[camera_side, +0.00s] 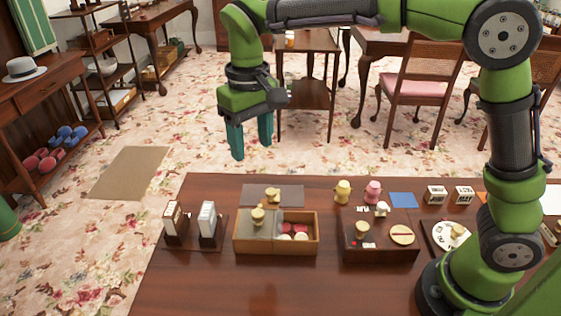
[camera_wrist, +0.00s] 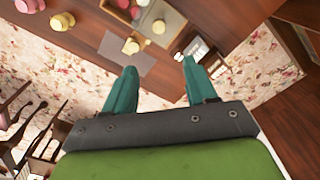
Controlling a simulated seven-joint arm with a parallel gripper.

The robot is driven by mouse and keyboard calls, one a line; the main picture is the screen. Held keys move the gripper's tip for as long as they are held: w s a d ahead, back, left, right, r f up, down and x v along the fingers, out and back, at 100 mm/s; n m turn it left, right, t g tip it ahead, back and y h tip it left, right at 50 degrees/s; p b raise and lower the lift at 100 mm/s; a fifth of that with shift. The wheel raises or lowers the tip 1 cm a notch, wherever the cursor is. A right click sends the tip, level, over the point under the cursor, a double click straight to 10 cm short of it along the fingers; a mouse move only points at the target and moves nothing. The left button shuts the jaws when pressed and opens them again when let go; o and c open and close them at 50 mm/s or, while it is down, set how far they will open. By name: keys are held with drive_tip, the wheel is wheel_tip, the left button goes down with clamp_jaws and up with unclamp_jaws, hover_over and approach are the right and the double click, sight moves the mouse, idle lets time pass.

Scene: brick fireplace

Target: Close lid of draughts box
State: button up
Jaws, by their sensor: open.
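The draughts box (camera_side: 243,247) is a light wooden box on the dark table. A greyish lid (camera_side: 262,230) with a yellow knob (camera_side: 258,217) covers its left part. Red and white draughts (camera_side: 292,230) show in the uncovered right part. In the wrist view, the box (camera_wrist: 176,27) is at the top, with its knob (camera_wrist: 158,27) and some draughts (camera_wrist: 125,4). My gripper (camera_side: 252,142) is raised beyond the table's far edge, apart from the box. Its teal fingers are spread and empty, as the wrist view also shows (camera_wrist: 157,70).
A grey mat (camera_side: 292,196) with a yellow knobbed piece (camera_side: 272,194) lies behind the box. Upright holders (camera_side: 208,222) stand left. A dark box (camera_side: 365,248) with a knob and dial stands right. Yellow (camera_side: 343,191) and pink (camera_side: 373,191) pieces stand behind it. The table's front left is clear.

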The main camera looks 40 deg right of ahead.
sight(258, 212)
wheel_tip(258, 212, down, 17)
drive_tip(key=shift+s+f, duration=0.1)
drive_tip(key=shift+s, duration=0.05)
idle(0.4)
clamp_jaws()
